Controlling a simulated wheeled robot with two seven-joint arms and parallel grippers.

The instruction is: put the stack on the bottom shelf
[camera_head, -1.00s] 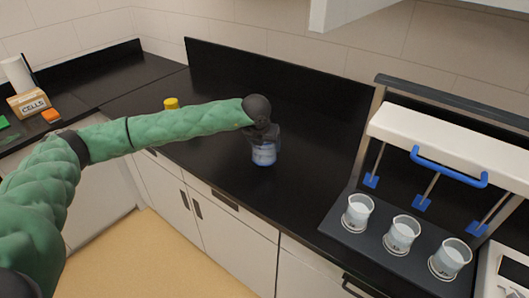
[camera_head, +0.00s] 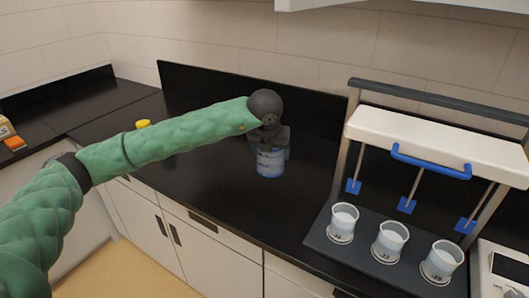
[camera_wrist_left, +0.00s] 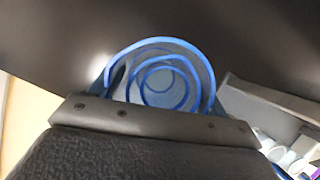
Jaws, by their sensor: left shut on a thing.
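The stack (camera_head: 270,162) is a set of clear nested cups with blue rims and a bluish band. It is upright in the head view, over the black bench. In the left wrist view, the stack (camera_wrist_left: 163,80) shows from above as several blue rings, one inside another. My left gripper (camera_head: 270,139) is shut on the stack from above, covering its upper part. I cannot tell whether the stack's bottom touches the bench or hangs just above it. My right gripper is not in view. No bottom shelf can be made out clearly.
A white rack with a blue handle (camera_head: 430,168) stands at the right, with three filled beakers (camera_head: 389,242) on its dark base. A white cabinet edge (camera_head: 330,4) hangs at the top. A yellow-lidded item (camera_head: 143,124) sits behind my arm. The bench (camera_head: 225,200) around the stack is clear.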

